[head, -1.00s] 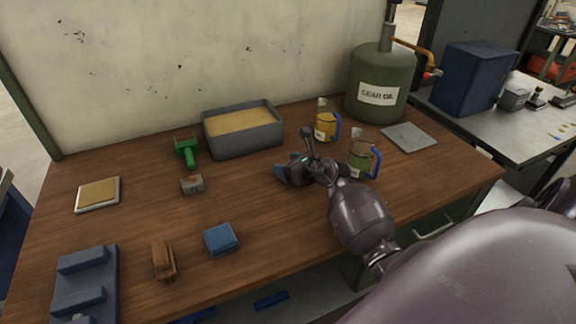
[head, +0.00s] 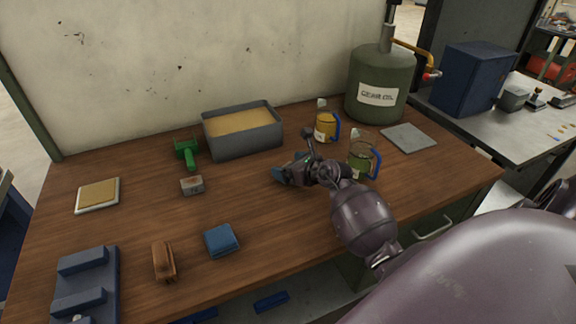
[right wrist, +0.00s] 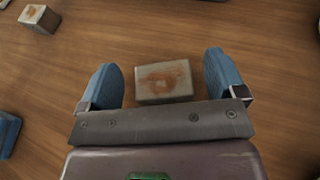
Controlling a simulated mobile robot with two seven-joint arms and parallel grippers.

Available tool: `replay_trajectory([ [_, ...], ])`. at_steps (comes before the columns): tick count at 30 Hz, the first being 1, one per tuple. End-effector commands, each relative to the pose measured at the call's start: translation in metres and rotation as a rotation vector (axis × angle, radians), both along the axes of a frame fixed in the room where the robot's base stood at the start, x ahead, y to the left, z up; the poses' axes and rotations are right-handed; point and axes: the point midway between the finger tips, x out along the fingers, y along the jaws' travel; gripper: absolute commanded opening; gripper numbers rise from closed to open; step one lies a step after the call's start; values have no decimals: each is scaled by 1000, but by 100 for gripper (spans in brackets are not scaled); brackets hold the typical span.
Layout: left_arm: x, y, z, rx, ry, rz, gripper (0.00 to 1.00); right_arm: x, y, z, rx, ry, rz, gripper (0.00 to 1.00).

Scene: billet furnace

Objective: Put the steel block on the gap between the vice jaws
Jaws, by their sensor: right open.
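The blue vice (head: 112,275) sits at the front left of the table in the head view, with a gap between its two raised jaws. A grey steel block with a rusty top (right wrist: 164,82) lies on the wood between the fingers in the right wrist view. In the head view my right gripper largely hides it. My right gripper (head: 290,168) is open, its blue fingers on either side of the block; contact is not visible. A second rust-marked block (head: 192,184) lies left of the gripper; it also shows in the right wrist view (right wrist: 39,18). My left gripper is not in view.
A blue block (head: 221,240) and a brown object (head: 164,261) lie between vice and gripper. A sand-filled grey tray (head: 243,144), green tool (head: 187,152) and yellow mug (head: 326,127) stand behind. A green mug (head: 361,160) is close to my right arm.

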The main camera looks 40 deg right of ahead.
Motion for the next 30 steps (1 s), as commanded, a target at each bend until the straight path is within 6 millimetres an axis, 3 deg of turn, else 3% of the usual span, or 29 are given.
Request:
replay_trajectory([
  [15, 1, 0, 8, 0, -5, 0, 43, -86, -14, 33, -2, 3, -1, 89],
  [20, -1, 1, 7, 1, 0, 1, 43, -99, -16, 38, 0, 2, 0, 89],
  [21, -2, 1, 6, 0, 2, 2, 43, -101, -16, 39, 0, 2, 0, 94],
  [30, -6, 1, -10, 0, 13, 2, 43, -111, -29, 25, -158, 67, 78, 94],
])
